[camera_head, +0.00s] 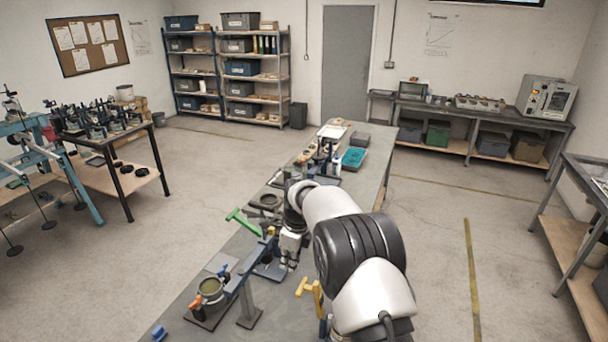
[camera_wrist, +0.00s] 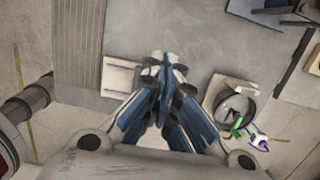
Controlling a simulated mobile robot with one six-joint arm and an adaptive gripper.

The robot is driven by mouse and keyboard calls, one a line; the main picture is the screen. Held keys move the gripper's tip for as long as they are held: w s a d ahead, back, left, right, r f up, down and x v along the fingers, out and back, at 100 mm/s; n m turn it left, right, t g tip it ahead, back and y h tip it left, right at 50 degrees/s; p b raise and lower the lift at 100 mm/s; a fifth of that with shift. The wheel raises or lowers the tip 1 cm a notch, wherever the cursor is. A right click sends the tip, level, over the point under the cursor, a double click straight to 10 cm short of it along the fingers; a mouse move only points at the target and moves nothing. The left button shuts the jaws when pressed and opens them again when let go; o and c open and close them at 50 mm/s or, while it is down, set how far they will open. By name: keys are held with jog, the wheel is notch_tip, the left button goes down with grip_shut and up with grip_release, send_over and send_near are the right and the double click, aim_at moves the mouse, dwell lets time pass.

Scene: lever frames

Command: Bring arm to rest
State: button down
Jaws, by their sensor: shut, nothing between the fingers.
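My arm reaches forward over the long grey bench (camera_head: 228,245) in the head view, bent at its white and black joints. My gripper (camera_head: 289,262) points down beside a lever frame with a blue bar (camera_head: 250,262). In the wrist view my gripper (camera_wrist: 162,66) is shut, its blue-grey fingers together with nothing between them. It is above the grey bench top (camera_wrist: 190,25). I cannot tell how high it is or whether it touches the frame. The frame has a green handle (camera_head: 240,222) behind it; a yellow handle (camera_head: 310,292) stands near my arm.
A teal tray (camera_head: 353,158) and small items sit at the far end. Another workbench (camera_head: 130,177) is on the left. Open floor (camera_head: 435,240) lies right of the bench.

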jog(key=s+d+r+n+t+b, duration=0.1)
jog(key=s+d+r+n+b, duration=0.5)
jog(key=s, duration=0.3)
jog(key=s+d+r+n+t+b, duration=0.1)
jog(key=s+d+r+n+b, duration=0.35)
jog(key=s+d+b, duration=0.4)
jog(key=s+d+f+n+b, duration=0.2)
jog(key=s+f+n+b, duration=0.1)
jog(key=s, duration=0.4)
jog(key=s+d+f+n+t+h+b, duration=0.1)
jog(key=s+d+f+n+b, duration=0.1)
jog(key=s+f+n+b, duration=0.2)
jog(key=s+d+f+n+t+b, duration=0.1)
jog(key=s+d+f+n+b, duration=0.1)
jog(key=s+f+n+b, duration=0.2)
jog(key=s+f, duration=0.3)
jog(key=s, duration=0.5)
jog(key=shift+s+d+f+h, duration=0.2)
jog(key=shift+d+f+h, duration=0.05)
jog(key=shift+h, duration=0.05)
